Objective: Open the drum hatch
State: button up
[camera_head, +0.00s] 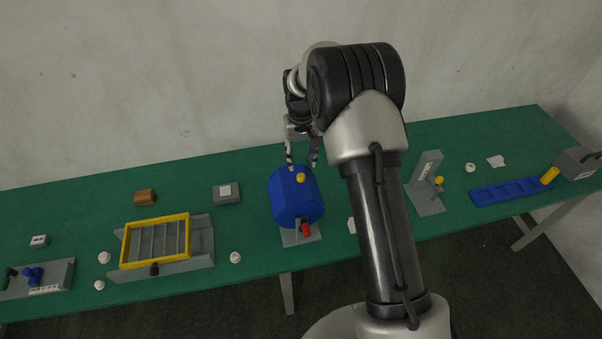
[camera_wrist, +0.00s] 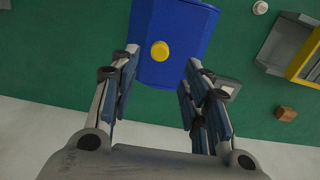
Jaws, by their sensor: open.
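The blue drum (camera_head: 294,203) sits on a grey base (camera_head: 300,237) near the middle of the green table. A yellow knob (camera_head: 300,177) stands on the drum's top, and a red handle (camera_head: 306,229) is at its front. In the wrist view the drum (camera_wrist: 173,25) fills the top centre, with the yellow knob (camera_wrist: 159,51) between and beyond my fingers. My gripper (camera_head: 302,163) is open and empty, at the back of the drum near the knob. It also shows in the wrist view (camera_wrist: 160,68), its fingers apart on either side of the knob. The hatch's outline cannot be made out.
A yellow-framed rack (camera_head: 155,219), a brown block (camera_head: 145,197) and a grey box (camera_head: 227,193) lie left of the drum. A grey bracket (camera_head: 428,190) and a blue tray (camera_head: 512,192) lie to the right. My arm covers the table just right of the drum.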

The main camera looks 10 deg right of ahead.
aim_at(301, 175)
notch_tip(301, 175, down, 8)
jog(key=shift+r, duration=0.2)
jog(key=shift+c, duration=0.3)
grip_shut()
dwell(0.3)
